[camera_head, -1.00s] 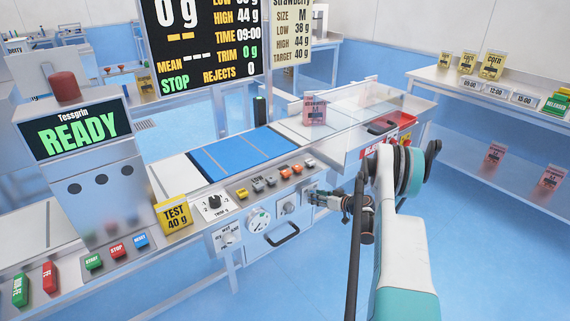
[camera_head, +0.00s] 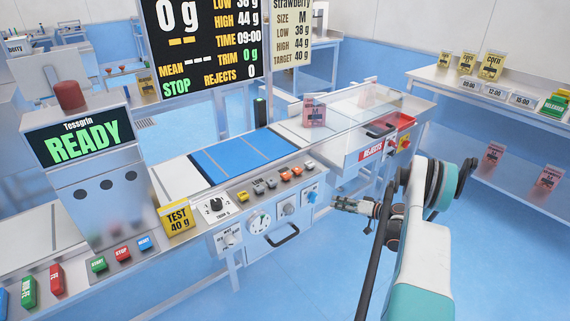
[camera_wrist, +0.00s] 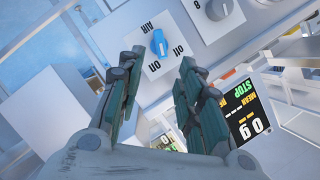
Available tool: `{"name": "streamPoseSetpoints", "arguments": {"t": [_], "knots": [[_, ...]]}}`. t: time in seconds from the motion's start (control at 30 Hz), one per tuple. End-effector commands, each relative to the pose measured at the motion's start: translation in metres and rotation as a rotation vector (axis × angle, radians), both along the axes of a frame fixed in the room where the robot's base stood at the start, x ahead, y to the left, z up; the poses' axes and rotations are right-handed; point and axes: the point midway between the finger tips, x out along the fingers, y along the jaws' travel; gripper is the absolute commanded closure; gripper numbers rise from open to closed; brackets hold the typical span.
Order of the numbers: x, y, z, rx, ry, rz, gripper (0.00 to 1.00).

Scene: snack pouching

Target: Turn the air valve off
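The air valve is a blue knob (camera_head: 311,197) on a small white plate at the right end of the machine's front panel. Nothing is held.
A grey dial (camera_head: 288,209) and a round white gauge (camera_head: 259,221) are left of the valve. A drawer handle (camera_head: 283,236) is below. The red rejects bin (camera_head: 380,127) and a red emergency knob (camera_head: 404,148) are above right. The floor to the right is clear.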

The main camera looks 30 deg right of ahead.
Motion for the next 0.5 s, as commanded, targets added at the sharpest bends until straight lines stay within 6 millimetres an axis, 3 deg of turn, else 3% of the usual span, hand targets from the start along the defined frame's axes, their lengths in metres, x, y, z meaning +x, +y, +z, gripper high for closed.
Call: {"name": "streamPoseSetpoints", "arguments": {"t": [0.17,0.5], "knots": [[-0.027,-0.010,0.012,-0.001,0.000,0.000,0.67],[0.012,0.022,0.053,-0.021,0.060,0.050,0.67]]}}
